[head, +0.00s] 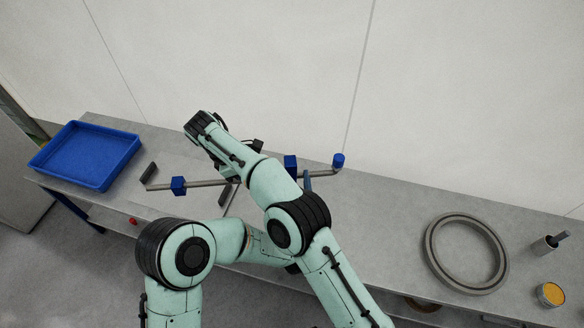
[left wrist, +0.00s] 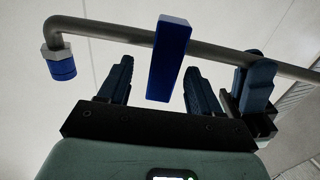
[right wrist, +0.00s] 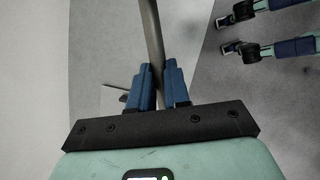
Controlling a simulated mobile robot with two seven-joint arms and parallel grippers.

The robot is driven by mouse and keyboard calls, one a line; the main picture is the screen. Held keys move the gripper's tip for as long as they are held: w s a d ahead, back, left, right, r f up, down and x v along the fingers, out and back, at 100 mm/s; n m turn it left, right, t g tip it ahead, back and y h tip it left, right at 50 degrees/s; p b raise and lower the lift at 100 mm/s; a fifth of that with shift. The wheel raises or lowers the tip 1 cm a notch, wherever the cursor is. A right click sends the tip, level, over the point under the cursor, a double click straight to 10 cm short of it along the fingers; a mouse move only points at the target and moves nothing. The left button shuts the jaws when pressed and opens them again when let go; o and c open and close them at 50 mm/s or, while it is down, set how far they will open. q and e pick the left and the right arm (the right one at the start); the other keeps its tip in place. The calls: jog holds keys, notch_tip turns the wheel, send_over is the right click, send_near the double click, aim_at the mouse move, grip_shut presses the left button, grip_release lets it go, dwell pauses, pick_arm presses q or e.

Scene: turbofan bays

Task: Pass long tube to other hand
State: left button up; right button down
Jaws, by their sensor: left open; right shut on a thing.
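The long grey tube (head: 208,183) runs above the bench, with blue blocks (head: 178,186) (head: 290,164) on it and a blue end cap (head: 338,160) at its right end. My right gripper (right wrist: 158,75) is shut on the tube. My left gripper (head: 306,181) is open near the right-hand block, partly hidden behind my arm. In the left wrist view, the tube (left wrist: 112,31) crosses beyond the open fingers (left wrist: 159,72), with a blue block (left wrist: 170,50) between them in the picture. Whether they touch cannot be told. The bent end with its cap (left wrist: 59,65) shows at left.
A blue tray (head: 85,155) stands at the bench's left end. A grey ring (head: 432,245), a dark cylinder (head: 545,244) and an orange-topped can (head: 550,294) are at the right. The bench (head: 385,205) is clear between the tube and the ring. A pale wall rises behind.

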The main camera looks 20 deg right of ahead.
pick_arm(q)
jog(key=shift+x, duration=2.35)
grip_shut()
jog(key=shift+r, duration=0.1)
pick_arm(e)
jog(key=c, duration=1)
grip_release()
jog(key=shift+r, duration=0.1)
